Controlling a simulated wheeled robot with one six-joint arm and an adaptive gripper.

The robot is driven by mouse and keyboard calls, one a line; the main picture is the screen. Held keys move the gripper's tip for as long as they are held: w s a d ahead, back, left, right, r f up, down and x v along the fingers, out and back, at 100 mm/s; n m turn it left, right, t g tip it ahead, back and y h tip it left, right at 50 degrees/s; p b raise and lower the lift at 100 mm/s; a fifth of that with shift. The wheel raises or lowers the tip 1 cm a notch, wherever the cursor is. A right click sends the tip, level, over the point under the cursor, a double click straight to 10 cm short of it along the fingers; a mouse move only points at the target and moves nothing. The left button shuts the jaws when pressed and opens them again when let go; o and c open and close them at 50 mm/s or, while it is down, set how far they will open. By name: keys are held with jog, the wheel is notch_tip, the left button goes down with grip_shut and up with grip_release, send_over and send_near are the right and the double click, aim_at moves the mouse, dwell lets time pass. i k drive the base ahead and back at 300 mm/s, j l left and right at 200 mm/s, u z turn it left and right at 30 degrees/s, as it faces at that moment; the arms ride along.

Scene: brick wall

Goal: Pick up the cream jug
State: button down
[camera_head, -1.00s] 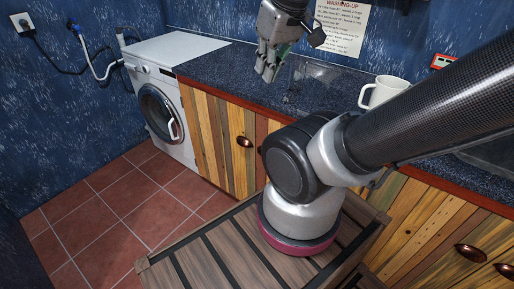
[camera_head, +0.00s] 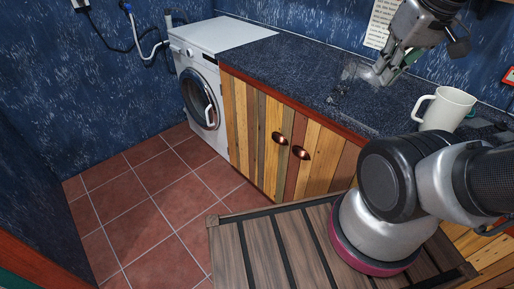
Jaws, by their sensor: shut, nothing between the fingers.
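The cream jug (camera_head: 447,110) stands upright on the dark speckled worktop (camera_head: 290,68) at the right, its handle pointing left. My gripper (camera_head: 383,76) hangs fingers down over the worktop, left of the jug and a little farther back in the picture. Its fingers are shut with nothing between them, and a gap shows between them and the jug. The jug's lower right part is close to my arm in the picture. Its inside is mostly hidden.
A see-through object (camera_head: 352,78) is on the worktop just left of my gripper. A white washing machine (camera_head: 205,85) stands at the left end. A paper sheet (camera_head: 380,22) hangs on the wall behind. The tiled floor (camera_head: 150,210) is clear.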

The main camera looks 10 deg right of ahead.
aim_at(448, 106)
jog(key=z, duration=1.4)
jog(key=i+j, duration=0.1)
jog(key=j, duration=0.65)
jog(key=i+j+z, duration=0.1)
jog(key=j, duration=0.65)
jog(key=i+j, duration=0.1)
jog(key=j, duration=0.7)
